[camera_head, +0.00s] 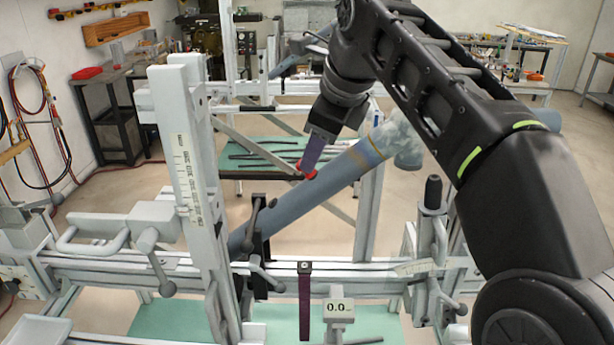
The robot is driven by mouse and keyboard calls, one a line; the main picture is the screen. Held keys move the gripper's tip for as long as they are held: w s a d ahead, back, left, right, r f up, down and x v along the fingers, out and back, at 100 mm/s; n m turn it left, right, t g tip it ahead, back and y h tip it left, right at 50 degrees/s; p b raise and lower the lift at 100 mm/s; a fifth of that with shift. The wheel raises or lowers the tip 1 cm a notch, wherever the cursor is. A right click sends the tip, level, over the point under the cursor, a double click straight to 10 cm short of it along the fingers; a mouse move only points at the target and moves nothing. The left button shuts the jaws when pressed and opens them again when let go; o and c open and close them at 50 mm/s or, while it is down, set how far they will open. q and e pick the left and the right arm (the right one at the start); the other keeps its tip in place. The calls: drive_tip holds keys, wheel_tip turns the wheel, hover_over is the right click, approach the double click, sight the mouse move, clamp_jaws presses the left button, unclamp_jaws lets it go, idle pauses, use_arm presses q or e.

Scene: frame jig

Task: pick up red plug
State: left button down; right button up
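The red plug (307,174) is a small red piece at the upper side of a thick blue-grey tube (315,195), which runs diagonally across the frame. My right arm comes in from the right, and its gripper (310,165) points down with its purple fingers at the plug. The fingertips cover part of the plug and appear to touch or nearly touch it. The fingers overlap from this side, so whether they are shut on the plug cannot be told. My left gripper is not in view.
A grey metal jig frame surrounds the tube, with an upright ruled post (187,160) at left and clamps on a front rail (350,280). A small display (339,309) reads 0.0. A green-topped table (265,150) with dark rods stands behind.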

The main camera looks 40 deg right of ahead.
drive_tip(key=b+x, duration=0.3)
drive_tip(key=shift+s+a+f, duration=0.15)
drive_tip(key=shift+f, duration=0.25)
drive_tip(key=shift+w+f, duration=0.15)
drive_tip(key=shift+w, duration=0.15)
drive_tip(key=shift+w+f, duration=0.25)
drive_tip(key=shift+f, duration=0.2)
drive_tip(key=shift+c, duration=0.4)
clamp_jaws()
